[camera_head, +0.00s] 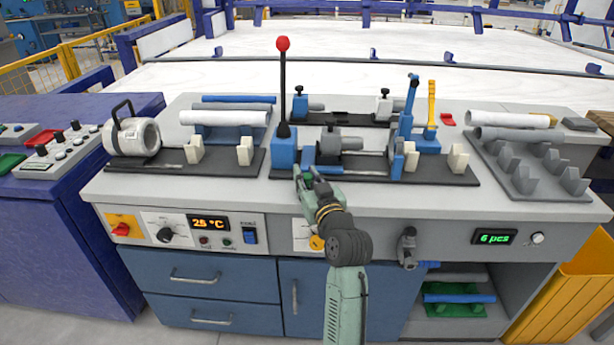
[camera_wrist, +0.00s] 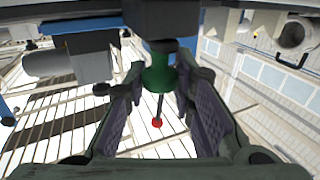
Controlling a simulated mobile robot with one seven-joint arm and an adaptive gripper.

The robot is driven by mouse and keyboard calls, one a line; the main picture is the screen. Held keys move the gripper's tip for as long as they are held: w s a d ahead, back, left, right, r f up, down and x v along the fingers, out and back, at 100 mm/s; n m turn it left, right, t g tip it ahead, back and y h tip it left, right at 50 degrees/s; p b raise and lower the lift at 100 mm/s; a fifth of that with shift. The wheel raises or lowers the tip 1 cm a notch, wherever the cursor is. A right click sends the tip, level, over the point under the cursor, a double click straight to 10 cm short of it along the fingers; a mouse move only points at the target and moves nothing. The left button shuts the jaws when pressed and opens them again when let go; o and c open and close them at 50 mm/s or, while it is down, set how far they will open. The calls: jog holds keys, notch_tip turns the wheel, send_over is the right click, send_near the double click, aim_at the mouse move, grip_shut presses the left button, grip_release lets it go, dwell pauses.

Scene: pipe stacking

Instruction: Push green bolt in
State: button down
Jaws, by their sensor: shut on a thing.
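The green bolt (camera_wrist: 158,72) shows in the wrist view as a short green cylinder below a dark block. My gripper (camera_wrist: 161,78) is shut on it, with a dark finger on each side. In the head view my gripper (camera_head: 308,178) is at the front edge of the black base plate (camera_head: 430,178), just in front of the blue clamp block (camera_head: 284,153).
A black lever with a red ball (camera_head: 283,44) rises from the blue block and also shows in the wrist view (camera_wrist: 157,123). Pipes lie on a left rack (camera_head: 225,118) and a grey right rack (camera_head: 535,180). A yellow handle (camera_head: 431,105) stands to the right.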

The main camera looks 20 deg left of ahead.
jog(key=shift+w+a+b, duration=0.2)
jog(key=shift+w+b, duration=0.1)
jog(key=shift+w, duration=0.45)
jog(key=shift+w+a+b, duration=0.2)
jog(key=shift+w+b, duration=0.05)
jog(key=shift+w, duration=0.45)
jog(key=shift+r, duration=0.15)
jog(key=c, duration=1.4)
grip_release()
jog(key=v, duration=1.2)
